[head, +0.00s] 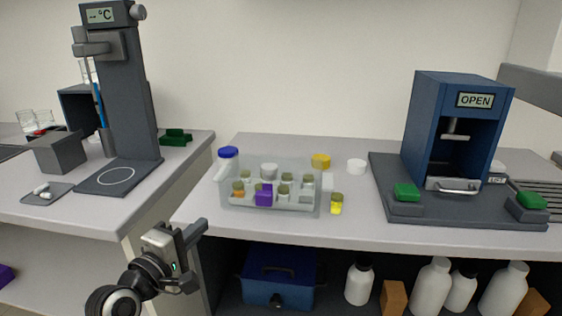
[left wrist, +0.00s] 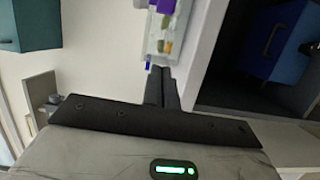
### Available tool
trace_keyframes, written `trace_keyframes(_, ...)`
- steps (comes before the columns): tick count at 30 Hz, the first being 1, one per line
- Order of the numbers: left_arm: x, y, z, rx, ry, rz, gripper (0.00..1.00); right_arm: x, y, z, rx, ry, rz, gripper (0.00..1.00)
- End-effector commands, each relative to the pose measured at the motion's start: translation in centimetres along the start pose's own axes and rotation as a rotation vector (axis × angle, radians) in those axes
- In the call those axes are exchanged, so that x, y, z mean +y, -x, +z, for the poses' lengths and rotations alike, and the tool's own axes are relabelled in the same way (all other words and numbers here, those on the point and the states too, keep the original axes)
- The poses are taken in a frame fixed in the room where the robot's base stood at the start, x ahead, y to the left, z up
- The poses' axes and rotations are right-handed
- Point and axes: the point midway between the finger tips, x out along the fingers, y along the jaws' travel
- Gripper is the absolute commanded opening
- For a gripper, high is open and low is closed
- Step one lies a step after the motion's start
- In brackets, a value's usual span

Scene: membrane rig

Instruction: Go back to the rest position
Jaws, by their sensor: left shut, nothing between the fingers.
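My left gripper (head: 190,238) is in front of the bench edge in the head view, at the lower left, below the level of the bench top. It is shut and empty. In the left wrist view its two dark fingers (left wrist: 162,90) are together, pointing toward the clear bin (left wrist: 155,48) on the bench, and apart from it. My right gripper is not in either view.
The clear bin (head: 235,205) of small jars stands on the middle bench (head: 285,235). A blue press reading OPEN (head: 425,125) is at right, a dark stand with a °C display (head: 130,110) at left. A blue box (head: 278,285) and white bottles (head: 430,285) sit below the bench.

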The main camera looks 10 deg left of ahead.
Motion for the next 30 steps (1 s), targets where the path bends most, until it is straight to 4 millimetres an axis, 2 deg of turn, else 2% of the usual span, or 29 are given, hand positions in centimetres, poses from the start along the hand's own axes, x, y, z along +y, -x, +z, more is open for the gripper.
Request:
trace_keyframes(2, -1.9, 0.6, 0.9, -0.007, -0.07, -0.043, 0.0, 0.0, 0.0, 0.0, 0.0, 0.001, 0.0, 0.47)
trace_keyframes(5, -6.1, 2.3, 3.1, -0.035, -0.274, -0.142, 0.0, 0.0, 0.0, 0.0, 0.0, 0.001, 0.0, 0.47)
trace_keyframes(9, -13.2, 6.9, 7.7, -0.148, -0.692, -0.305, 0.0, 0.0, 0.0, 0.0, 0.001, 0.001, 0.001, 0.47)
trace_keyframes(12, -17.1, 10.6, 10.8, -0.264, -0.978, -0.384, 0.0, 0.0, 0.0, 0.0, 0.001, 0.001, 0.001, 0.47)
trace_keyframes(15, -19.7, 13.9, 13.2, -0.378, -1.209, -0.426, 0.0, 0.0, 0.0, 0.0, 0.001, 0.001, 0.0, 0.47)
trace_keyframes(18, -21.0, 16.0, 14.8, -0.46, -1.36, -0.439, 0.0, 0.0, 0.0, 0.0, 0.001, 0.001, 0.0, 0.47)
trace_keyframes(21, -21.5, 16.9, 15.5, -0.498, -1.43, -0.441, 0.0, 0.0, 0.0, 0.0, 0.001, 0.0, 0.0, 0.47)
trace_keyframes(30, -21.5, 17.0, 15.5, -0.502, -1.442, -0.441, 0.0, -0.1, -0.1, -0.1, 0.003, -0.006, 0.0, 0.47)
